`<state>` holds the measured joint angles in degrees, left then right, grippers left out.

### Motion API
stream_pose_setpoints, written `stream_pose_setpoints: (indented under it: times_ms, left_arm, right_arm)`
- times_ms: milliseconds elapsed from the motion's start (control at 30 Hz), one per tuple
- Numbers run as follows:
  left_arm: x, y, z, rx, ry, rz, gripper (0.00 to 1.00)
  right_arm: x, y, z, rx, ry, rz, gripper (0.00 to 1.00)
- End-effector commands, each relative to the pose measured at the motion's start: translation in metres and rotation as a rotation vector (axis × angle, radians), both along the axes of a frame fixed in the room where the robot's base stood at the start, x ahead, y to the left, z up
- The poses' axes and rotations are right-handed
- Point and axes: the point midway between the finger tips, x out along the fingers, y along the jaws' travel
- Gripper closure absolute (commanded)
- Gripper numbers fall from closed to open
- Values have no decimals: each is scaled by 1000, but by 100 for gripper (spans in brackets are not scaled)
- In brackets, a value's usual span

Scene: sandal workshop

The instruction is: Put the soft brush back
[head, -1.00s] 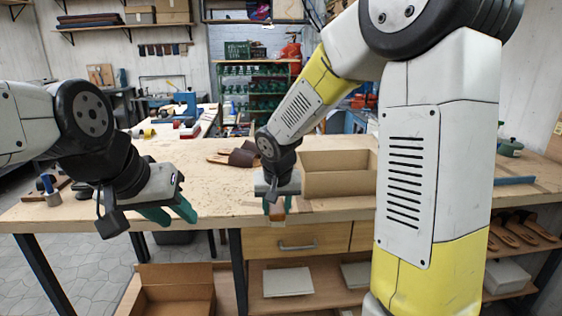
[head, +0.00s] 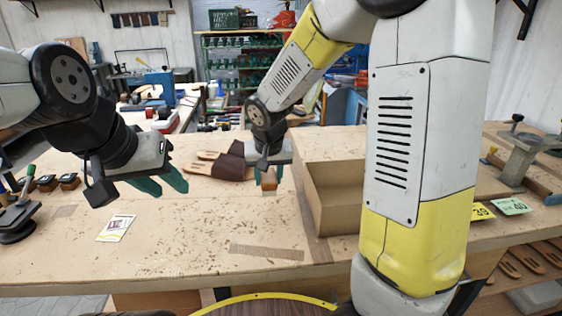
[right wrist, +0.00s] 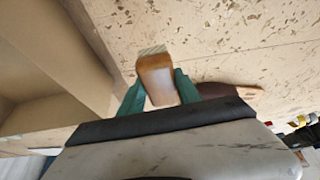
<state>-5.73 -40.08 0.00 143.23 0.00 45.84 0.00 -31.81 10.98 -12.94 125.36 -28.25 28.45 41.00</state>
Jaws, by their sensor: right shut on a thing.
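My right gripper (head: 268,178) is above the workbench, left of an open cardboard box. It is shut on the soft brush (right wrist: 157,75), a small block with an orange-brown wooden body and a pale bristle end. The brush also shows below the fingers in the head view (head: 268,181), with its pale end down, and appears clear of the bench top. My left gripper (head: 166,182) hangs over the left part of the bench with its green fingers apart and nothing between them.
The open cardboard box (head: 335,195) stands right of the right gripper. Brown sandals (head: 228,163) lie behind it. A printed card (head: 116,228), stamps (head: 48,183) and a black-based tool (head: 16,222) are at left. Yellow (head: 481,211) and green (head: 511,205) cards lie at right. The front middle is clear.

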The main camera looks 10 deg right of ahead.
Motion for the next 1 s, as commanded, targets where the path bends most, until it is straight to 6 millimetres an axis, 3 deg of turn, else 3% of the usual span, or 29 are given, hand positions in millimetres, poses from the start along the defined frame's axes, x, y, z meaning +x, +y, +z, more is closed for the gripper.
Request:
stream_pose_setpoints:
  times_ms: [167, 600, 900, 1000]
  left_arm:
    - [0, 0, 0, 0, -1, 0, 64]
    - [0, 0, 0, 0, 0, 0, 64]
    - [0, 0, 0, 0, 0, 0, 64]
    - [0, 0, 0, 0, 0, 0, 64]
  right_arm:
    - [20, -13, -3, -1, 1, -7, 100]
    - [114, -72, -13, 0, 1, -5, 100]
    - [136, -84, -15, 1, -1, -2, 100]
    - [135, -84, -30, -1, 5, 0, 100]
